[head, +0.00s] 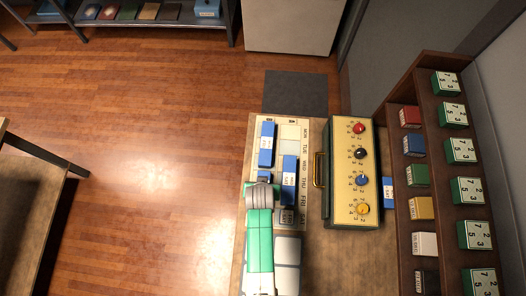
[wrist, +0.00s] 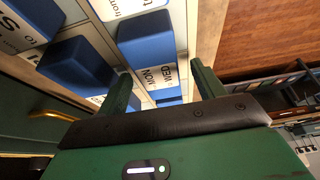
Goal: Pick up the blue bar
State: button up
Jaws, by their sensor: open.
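Several blue bars with white label faces lie on a white weekday board (head: 292,131) on the table. One blue bar (head: 266,143) is near the board's far end. Another blue bar (head: 289,172) lies nearer, beside my gripper (head: 263,193), which is above the board and hides part of it. In the wrist view, my gripper (wrist: 163,80) is open. A blue bar (wrist: 148,48) shows beyond and between its two green fingers, and nothing is held. Another blue bar (wrist: 80,65) is left of the left finger. I cannot tell which bar the task means.
A yellow-faced green box (head: 351,205) with several knobs and a brass handle (head: 319,170) stands right of the board. A blue block (head: 389,193) lies just beyond it. A brown rack (head: 412,180) of coloured blocks and number cards borders the right side. Open wooden floor (head: 140,130) lies left.

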jog(key=shift+w+f, duration=0.2)
jog(key=shift+f, duration=0.35)
jog(key=shift+f, duration=0.2)
